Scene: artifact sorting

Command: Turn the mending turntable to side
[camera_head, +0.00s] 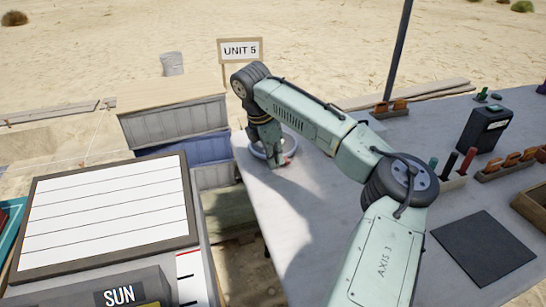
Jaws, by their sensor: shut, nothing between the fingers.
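The mending turntable (292,147) looks like a pale round disc near the far left corner of the grey table. My arm reaches across the table, and my gripper (281,162) points down at the turntable. The fingers are small and dark here, and they are shut with nothing held. A small red spot (289,158) shows beside the fingertips at the near right edge of the disc. My wrist hides much of the disc. I cannot tell whether the fingers touch it, or which side it faces.
The grey table (300,240) is clear left of my arm. On the right are a dark mat (484,248), a black box (485,130) and racks of brown pieces (508,165). A ruled white board (105,212) stands at left. Crates (175,122) stand beyond it, by a "UNIT 5" sign (240,50).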

